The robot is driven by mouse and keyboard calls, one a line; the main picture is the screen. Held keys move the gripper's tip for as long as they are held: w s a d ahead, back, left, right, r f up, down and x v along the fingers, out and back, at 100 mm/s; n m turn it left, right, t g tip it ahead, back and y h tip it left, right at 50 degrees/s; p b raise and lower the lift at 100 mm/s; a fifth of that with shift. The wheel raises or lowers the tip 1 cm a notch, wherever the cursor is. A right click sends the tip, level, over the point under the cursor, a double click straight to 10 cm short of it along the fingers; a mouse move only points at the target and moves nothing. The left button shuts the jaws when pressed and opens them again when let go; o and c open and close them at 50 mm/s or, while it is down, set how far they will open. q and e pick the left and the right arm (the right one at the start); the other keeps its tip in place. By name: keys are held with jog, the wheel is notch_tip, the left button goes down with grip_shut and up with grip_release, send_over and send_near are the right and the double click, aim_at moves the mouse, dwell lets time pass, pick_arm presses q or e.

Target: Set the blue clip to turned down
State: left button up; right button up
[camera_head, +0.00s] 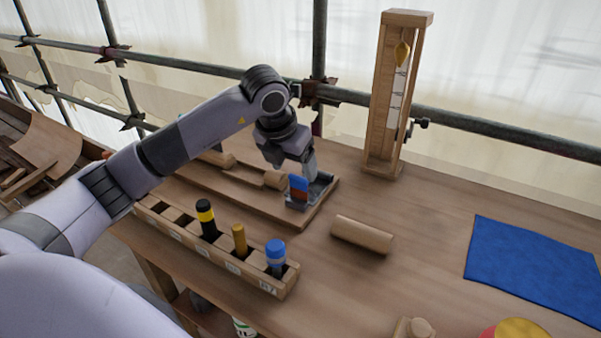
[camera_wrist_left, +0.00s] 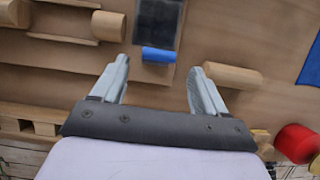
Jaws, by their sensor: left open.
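The blue clip (camera_head: 298,183) stands at the near edge of a dark grey tray (camera_head: 322,188) on a wooden board. Its upper part is blue and a red-brown part shows below it. In the left wrist view the blue clip (camera_wrist_left: 158,55) shows as a short blue bar across the end of the grey tray (camera_wrist_left: 158,22). My left gripper (camera_head: 300,165) is open and just above and behind the clip in the head view. In the wrist view the clip appears between the spread fingers (camera_wrist_left: 158,70), with nothing held. My right gripper is not in view.
A slotted wooden rack (camera_head: 222,258) holds black-yellow, ochre and blue-topped pegs in front of the board. A loose wooden cylinder (camera_head: 362,234) lies right of the tray. A tall wooden frame (camera_head: 388,100) stands behind. A blue cloth (camera_head: 535,268) lies at right, with bare tabletop between.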

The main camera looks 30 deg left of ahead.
aim_at(298, 178)
pick_arm(q)
jog(key=shift+x, duration=3.45)
jog(key=shift+a, duration=0.1)
jog(key=shift+p, duration=0.3)
jog(key=c, duration=1.1)
